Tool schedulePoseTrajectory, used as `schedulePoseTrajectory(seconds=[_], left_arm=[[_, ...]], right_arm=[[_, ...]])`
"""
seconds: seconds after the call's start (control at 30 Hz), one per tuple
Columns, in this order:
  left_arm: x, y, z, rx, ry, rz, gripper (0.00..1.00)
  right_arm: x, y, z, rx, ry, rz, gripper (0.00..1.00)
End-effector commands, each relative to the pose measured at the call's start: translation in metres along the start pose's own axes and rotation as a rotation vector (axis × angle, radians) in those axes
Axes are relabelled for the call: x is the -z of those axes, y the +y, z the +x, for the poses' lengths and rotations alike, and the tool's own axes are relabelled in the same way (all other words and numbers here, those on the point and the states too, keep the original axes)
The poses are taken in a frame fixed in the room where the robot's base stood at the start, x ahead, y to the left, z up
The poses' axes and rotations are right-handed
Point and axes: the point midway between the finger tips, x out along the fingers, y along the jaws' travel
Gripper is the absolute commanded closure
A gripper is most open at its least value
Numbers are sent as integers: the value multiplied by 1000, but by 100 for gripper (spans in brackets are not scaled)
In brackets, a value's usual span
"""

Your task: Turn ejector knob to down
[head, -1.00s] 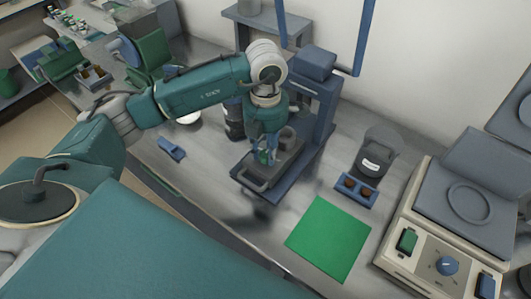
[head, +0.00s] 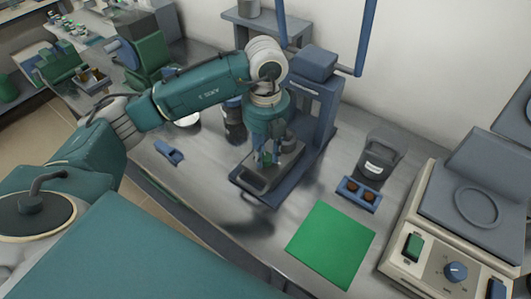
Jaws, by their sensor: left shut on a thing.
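My left gripper (head: 266,157) points down over the front base of a blue upright press-like device (head: 316,105). It is shut on a small green thing, mostly hidden between the fingers, and I cannot tell whether this is the ejector knob. The device's base (head: 251,184) has a dark tray-like front below the gripper. A dark grey part of the device stands just right of the gripper, partly hidden by it. My right gripper is not in view.
A green mat (head: 330,246) lies in front. A blue holder with two brown pieces (head: 359,191) and a dark grey unit (head: 382,158) stand to the right. A cream appliance (head: 430,250) with a blue dial (head: 456,271) is at far right. A small blue item (head: 168,151) lies left.

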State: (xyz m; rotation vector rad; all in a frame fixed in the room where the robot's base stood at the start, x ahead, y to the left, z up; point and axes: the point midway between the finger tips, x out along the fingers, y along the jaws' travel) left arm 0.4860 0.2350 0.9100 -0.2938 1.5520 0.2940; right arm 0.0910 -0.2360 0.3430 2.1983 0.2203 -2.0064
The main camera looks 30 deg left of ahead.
Motion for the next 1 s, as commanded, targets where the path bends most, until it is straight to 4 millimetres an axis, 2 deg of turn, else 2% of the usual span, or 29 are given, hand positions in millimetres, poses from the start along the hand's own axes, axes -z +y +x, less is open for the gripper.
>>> schedulePoseTrajectory(seconds=[0.3,0.73,0.77,0.83,1.0], left_arm=[[-2,0,-2,2,-6,-85,99],[-2,0,-3,3,-6,-93,99],[-2,0,-3,3,-6,-93,69],[-2,0,-2,3,-6,-93,55],[-1,0,-1,2,-3,-91,54]], right_arm=[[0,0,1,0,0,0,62],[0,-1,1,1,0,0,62],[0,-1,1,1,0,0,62],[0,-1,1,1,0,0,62],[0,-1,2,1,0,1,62]])
